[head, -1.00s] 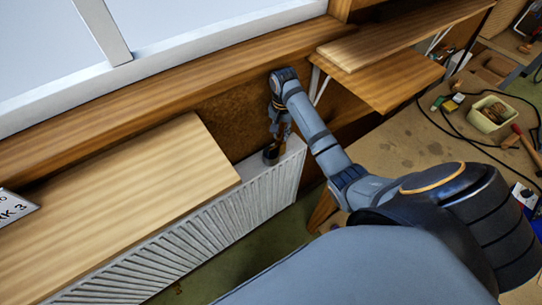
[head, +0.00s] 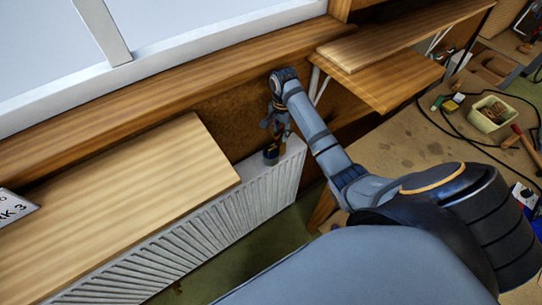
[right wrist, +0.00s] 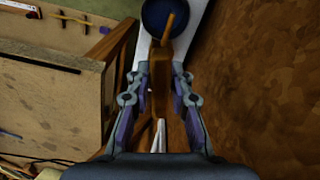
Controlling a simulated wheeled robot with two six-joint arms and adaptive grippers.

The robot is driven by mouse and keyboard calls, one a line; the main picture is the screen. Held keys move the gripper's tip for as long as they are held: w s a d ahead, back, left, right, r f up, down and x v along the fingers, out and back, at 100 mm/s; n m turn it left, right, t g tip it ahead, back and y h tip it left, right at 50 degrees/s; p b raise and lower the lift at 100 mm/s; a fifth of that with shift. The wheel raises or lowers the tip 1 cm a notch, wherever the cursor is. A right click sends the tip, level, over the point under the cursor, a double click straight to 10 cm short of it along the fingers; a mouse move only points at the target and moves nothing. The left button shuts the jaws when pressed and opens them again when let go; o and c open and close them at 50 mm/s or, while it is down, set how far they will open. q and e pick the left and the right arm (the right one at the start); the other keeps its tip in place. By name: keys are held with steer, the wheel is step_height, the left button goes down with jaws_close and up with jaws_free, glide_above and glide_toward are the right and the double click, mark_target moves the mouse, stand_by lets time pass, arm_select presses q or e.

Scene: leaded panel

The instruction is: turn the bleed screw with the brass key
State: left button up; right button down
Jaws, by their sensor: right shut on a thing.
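My right gripper (head: 275,134) points down at the far right end of the white radiator (head: 212,216). In the right wrist view its two fingers (right wrist: 160,72) are shut on an upright brown-gold piece, which looks like the brass key (right wrist: 159,88). A thin tip of it reaches over a dark blue round thing (right wrist: 152,13). That round thing also shows as a dark shape (head: 270,157) at the radiator's top in the head view. I cannot tell whether key and round thing touch. I cannot make out the bleed screw. My left gripper is not in view.
A wooden shelf board (head: 120,190) covers the radiator's left part. A window sill (head: 180,85) runs behind, and a wooden shelf (head: 385,80) juts out right of my arm. A workbench (head: 400,140) at right holds a pale green tub (head: 484,121) and a cable.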

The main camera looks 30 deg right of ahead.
steer(key=shift+m, duration=2.1)
steer(key=c, duration=1.1)
jaws_free()
steer(key=shift+a, duration=0.1)
